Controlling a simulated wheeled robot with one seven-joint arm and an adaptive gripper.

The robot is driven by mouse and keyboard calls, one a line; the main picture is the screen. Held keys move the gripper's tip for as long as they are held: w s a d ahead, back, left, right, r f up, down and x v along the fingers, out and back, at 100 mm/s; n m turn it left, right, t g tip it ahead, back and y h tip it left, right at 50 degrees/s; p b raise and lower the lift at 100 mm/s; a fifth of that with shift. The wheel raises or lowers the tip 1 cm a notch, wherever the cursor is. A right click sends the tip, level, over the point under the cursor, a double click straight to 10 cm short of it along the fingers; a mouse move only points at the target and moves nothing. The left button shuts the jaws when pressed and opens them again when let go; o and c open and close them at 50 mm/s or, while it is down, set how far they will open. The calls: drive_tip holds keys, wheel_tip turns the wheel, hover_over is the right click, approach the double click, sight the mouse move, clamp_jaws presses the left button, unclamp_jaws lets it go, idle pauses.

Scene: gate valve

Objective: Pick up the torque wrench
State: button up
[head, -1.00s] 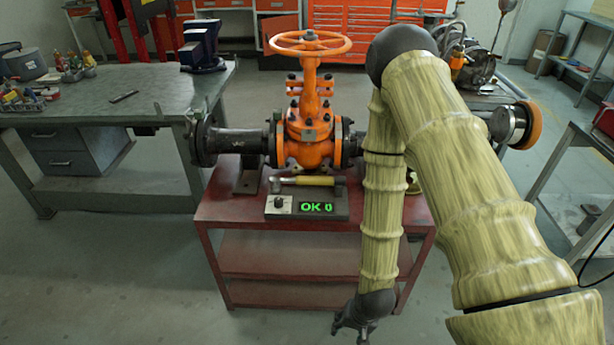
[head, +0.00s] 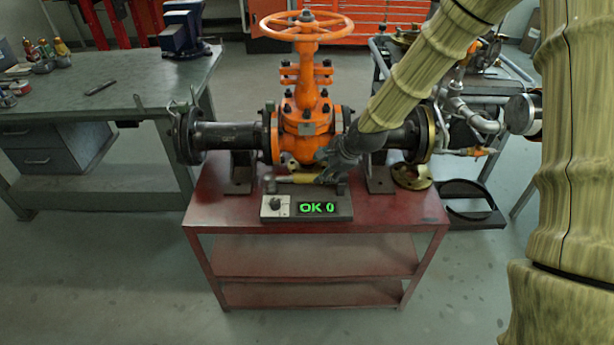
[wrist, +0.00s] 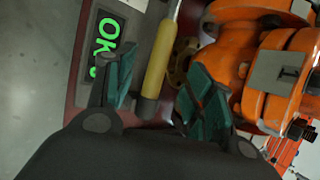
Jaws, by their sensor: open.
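The torque wrench (head: 294,178) lies on the tester box with the green "OK 0" display (head: 306,207), in front of the orange gate valve (head: 305,120). Its yellow handle (wrist: 161,62) with a dark end shows in the wrist view, lying between my open finger pads. My gripper (head: 326,168) is at the right end of the wrench, beside the valve's base. In the wrist view the fingers of my gripper (wrist: 160,98) are apart, with gaps to the handle on both sides. The head view does not show clearly whether they touch it.
The red table (head: 210,210) carries the valve and its black pipe (head: 228,136). The valve body stands close behind the wrench. A brass ring (head: 412,178) lies to the right. A grey workbench (head: 120,90) stands at the left. The table's front right is clear.

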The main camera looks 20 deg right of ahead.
sight(311, 176)
drive_tip(key=shift+p+x, duration=0.45)
drive_tip(key=shift+x, duration=4.9)
drive_tip(key=shift+w+d+r, duration=0.1)
drive_tip(key=shift+c, duration=0.3)
clamp_jaws()
drive_tip(key=shift+w, duration=0.1)
